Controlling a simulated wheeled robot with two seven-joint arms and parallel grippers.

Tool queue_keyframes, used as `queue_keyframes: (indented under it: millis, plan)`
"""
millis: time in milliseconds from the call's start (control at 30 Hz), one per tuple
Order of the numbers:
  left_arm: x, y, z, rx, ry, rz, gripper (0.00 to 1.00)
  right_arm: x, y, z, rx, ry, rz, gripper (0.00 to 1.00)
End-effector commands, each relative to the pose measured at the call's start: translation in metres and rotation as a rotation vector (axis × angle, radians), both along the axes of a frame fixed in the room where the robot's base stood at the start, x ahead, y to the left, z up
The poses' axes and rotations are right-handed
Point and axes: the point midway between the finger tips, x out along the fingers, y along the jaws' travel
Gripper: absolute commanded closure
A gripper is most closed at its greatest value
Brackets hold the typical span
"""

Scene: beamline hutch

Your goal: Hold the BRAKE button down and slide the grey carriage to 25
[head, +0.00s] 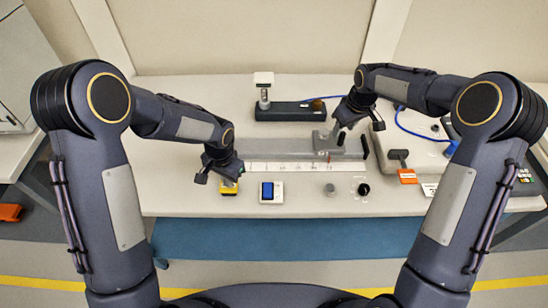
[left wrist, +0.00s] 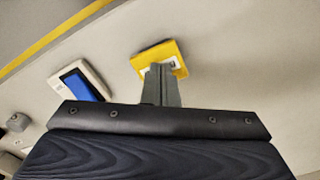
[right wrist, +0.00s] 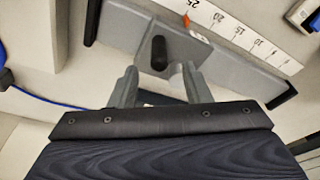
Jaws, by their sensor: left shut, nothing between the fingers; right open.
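The grey carriage (head: 326,139) sits on the grey rail (head: 275,149), toward its right end. In the right wrist view the carriage bears an upright black knob (right wrist: 159,53). Its orange-red pointer (right wrist: 187,20) is near the 25 label of the white scale (right wrist: 238,33); the exact reading is unclear. My right gripper (head: 342,127) is open; its fingertips (right wrist: 160,75) lie on either side of the knob's line, the knob apparently just beyond them. My left gripper (left wrist: 162,68) is shut and empty, its tips over the yellow box (left wrist: 178,50). The BRAKE button is hidden; contact cannot be told.
A grey knob (head: 330,189) and a black knob (head: 363,189) are near the front. A black stand (head: 284,111) is behind the rail. An orange tag (head: 407,176) and blue cable are right.

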Motion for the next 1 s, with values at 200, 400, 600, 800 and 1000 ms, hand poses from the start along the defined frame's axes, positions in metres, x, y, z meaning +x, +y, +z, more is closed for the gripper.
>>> queue_keyframes:
  millis: [200, 400, 600, 800, 1000]
  plan:
    - [0.000, 0.000, -0.001, 0.000, 0.001, 0.000, 1.00, 0.000, 0.000, 0.019, 0.001, -0.003, 0.000, 0.56]
    - [0.000, 0.000, -0.001, 0.000, 0.001, 0.000, 1.00, 0.001, 0.000, 0.035, 0.001, -0.003, 0.000, 0.56]
    - [0.000, 0.000, -0.001, 0.000, 0.001, 0.000, 1.00, 0.000, 0.000, 0.047, 0.000, -0.001, 0.001, 0.56]
    - [0.000, 0.000, -0.001, 0.000, 0.001, 0.000, 1.00, 0.000, 0.000, 0.049, 0.001, 0.000, 0.001, 0.56]
    - [0.000, 0.000, 0.001, -0.001, 0.000, 0.000, 1.00, 0.000, 0.000, 0.049, 0.001, 0.000, 0.000, 0.56]
